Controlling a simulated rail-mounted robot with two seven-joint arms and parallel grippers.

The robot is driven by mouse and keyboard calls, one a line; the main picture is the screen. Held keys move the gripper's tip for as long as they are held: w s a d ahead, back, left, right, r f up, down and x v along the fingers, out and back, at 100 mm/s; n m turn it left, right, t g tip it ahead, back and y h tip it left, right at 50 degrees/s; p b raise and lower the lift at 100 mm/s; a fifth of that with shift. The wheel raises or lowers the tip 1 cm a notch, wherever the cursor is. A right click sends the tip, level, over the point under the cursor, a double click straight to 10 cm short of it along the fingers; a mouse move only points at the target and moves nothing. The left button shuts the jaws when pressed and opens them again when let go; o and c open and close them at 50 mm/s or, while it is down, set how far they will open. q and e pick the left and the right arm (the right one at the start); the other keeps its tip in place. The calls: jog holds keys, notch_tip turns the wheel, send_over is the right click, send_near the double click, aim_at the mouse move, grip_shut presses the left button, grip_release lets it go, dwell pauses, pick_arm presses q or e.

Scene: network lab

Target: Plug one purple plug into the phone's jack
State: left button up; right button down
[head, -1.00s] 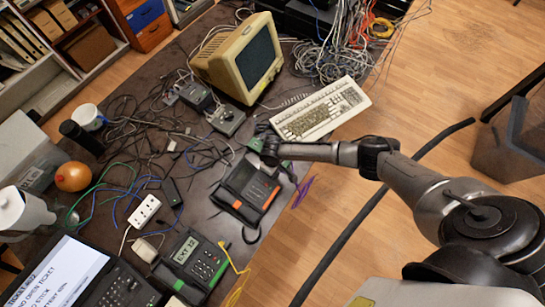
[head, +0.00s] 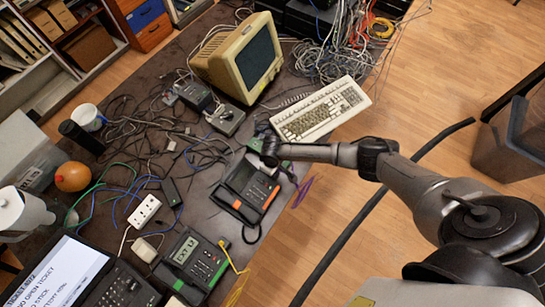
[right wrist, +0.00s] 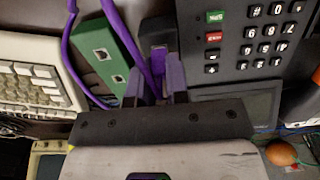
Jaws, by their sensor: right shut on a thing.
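My right gripper (head: 268,150) is at the far end of the dark desk phone (head: 250,190) with the orange panel, in the head view. In the right wrist view the gripper (right wrist: 158,75) is shut on a purple plug (right wrist: 158,60), whose purple cable (right wrist: 133,40) runs up past the fingers. The phone's keypad face (right wrist: 262,35) is right of the fingers, close to them. I cannot tell whether the plug touches the phone. The phone's jack cannot be made out. Purple cable (head: 303,190) also hangs off the table edge. My left gripper is in neither view.
A green box with small ports (right wrist: 103,50) lies just left of the fingers. A beige keyboard (head: 320,108) and an old monitor (head: 240,58) stand beyond. A second phone labelled EXT 12 (head: 195,262) is nearer.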

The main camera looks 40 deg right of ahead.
jog(key=shift+f, duration=0.35)
jog(key=c, duration=1)
grip_release()
jog(key=shift+c, duration=0.2)
jog(key=shift+r, duration=0.1)
notch_tip(320, 180, up, 14)
jog(key=p, duration=0.1)
